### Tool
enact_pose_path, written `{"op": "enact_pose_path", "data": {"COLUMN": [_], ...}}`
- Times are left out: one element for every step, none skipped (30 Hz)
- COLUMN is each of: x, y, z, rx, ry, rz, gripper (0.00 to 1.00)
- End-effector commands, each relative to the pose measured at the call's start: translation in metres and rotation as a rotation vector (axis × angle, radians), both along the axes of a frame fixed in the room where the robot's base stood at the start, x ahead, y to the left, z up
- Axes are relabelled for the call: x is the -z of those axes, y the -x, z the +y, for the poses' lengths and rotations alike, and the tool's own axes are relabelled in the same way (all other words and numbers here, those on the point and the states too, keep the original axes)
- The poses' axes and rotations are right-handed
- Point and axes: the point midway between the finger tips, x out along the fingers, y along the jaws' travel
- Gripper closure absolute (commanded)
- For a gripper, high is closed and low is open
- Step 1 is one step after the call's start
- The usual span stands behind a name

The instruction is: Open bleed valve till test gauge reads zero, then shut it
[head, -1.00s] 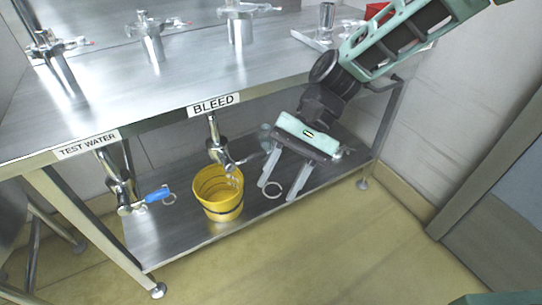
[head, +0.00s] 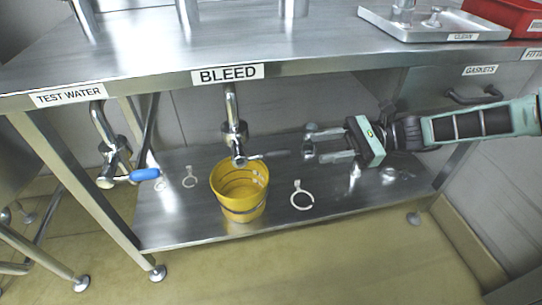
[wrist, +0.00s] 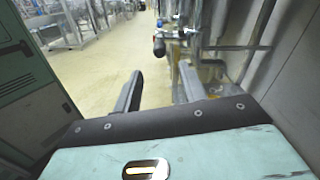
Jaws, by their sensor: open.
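The bleed valve (head: 236,132) hangs under the table edge below the BLEED label (head: 227,74) in the head view. Its grey lever (head: 268,155) points right, roughly level. My gripper (head: 314,144) is open and empty, to the right of the lever, with its fingers pointing left toward it. A small gap shows between the lever's end and the fingers. I cannot make out a test gauge in either view.
A yellow bucket (head: 239,201) stands on the lower shelf (head: 290,222) below the valve. The test water valve (head: 114,160), with a blue handle (head: 145,175), is at left. Ring-shaped tags (head: 302,197) show near the bucket. A tray (head: 432,27) and red bin (head: 508,13) sit above.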

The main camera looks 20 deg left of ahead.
Motion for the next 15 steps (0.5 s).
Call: {"op": "enact_pose_path", "data": {"x": [0.001,0.002,0.002,0.002,0.002,0.002,0.002,0.002,0.002,0.002,0.002,0.002,0.002,0.002,0.002], "y": [0.007,0.010,0.015,0.018,0.022,0.026,0.029,0.033,0.037,0.041,0.043,0.047,0.050,0.053,0.056], "z": [0.010,0.015,0.023,0.028,0.033,0.041,0.046,0.051,0.058,0.063,0.069,0.075,0.079,0.084,0.089], "rx": [-0.004,-0.003,-0.004,-0.004,-0.004,-0.004,-0.004,-0.004,-0.004,-0.005,-0.004,-0.003,-0.004,-0.004,-0.004], "ry": [-0.001,0.000,0.000,0.000,0.000,0.000,0.000,0.000,0.001,0.000,0.000,0.000,0.000,0.001,0.001], "rz": [0.001,0.000,0.001,0.001,0.001,0.001,0.000,0.000,0.000,0.000,0.000,0.000,0.000,0.000,0.000], "gripper": [0.59,0.59,0.59,0.59,0.59,0.59,0.59,0.59,0.59,0.59,0.59,0.59,0.59,0.59,0.59]}}
